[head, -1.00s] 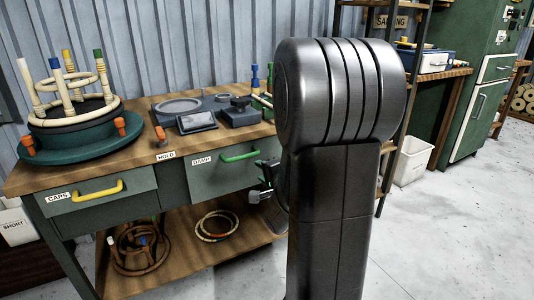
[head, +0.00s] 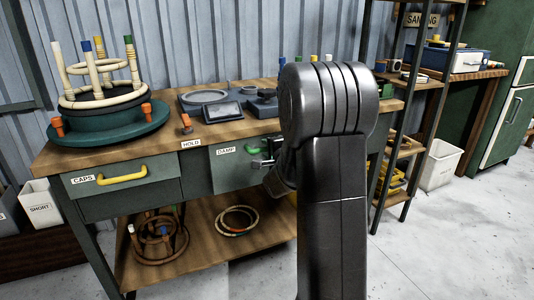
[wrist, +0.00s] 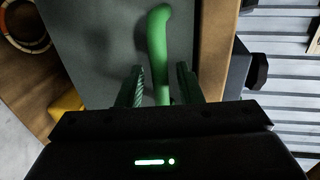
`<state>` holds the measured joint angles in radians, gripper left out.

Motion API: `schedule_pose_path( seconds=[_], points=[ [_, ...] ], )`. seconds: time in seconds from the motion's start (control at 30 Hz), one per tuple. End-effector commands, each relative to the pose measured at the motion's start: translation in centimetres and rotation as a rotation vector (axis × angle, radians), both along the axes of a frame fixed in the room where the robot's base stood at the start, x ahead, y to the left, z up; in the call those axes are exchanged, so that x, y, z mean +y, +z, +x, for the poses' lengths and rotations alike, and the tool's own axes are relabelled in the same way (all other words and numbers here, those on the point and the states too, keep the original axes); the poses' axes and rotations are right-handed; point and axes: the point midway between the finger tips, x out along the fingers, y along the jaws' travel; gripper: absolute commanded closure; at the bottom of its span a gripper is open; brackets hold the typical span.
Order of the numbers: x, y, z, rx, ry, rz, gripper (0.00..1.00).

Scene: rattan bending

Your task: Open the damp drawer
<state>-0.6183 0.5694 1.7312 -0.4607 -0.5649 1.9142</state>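The damp drawer (head: 228,176) is a grey-green front in the workbench, marked by a DAMP label, and looks shut. Its green handle (head: 249,152) is partly hidden behind my gripper (head: 264,162). In the wrist view the green handle (wrist: 159,28) runs down between the two fingers of my gripper (wrist: 159,68). The fingers are apart, with a gap visible on each side of the handle. The drawer front (wrist: 90,40) fills much of that view. My arm hides the right part of the drawer area in the head view.
The caps drawer (head: 122,189) with a yellow handle is at the left. A turntable jig (head: 110,122) with pegs and a tablet (head: 222,112) stand on the bench top. Rattan rings (head: 238,220) lie on the lower shelf. Open floor (head: 420,240) lies to the right.

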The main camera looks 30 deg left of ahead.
Motion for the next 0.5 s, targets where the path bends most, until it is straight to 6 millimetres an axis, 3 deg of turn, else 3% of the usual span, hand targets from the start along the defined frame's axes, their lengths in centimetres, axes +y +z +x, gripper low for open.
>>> schedule_pose_path(
  seconds=[0.37, 0.5],
  points=[
    [0.44, -0.08, 0.37, 0.001, 0.000, -0.001, 0.67],
    [0.44, -0.09, 0.36, 0.000, 0.000, 0.000, 0.95]
  ],
)
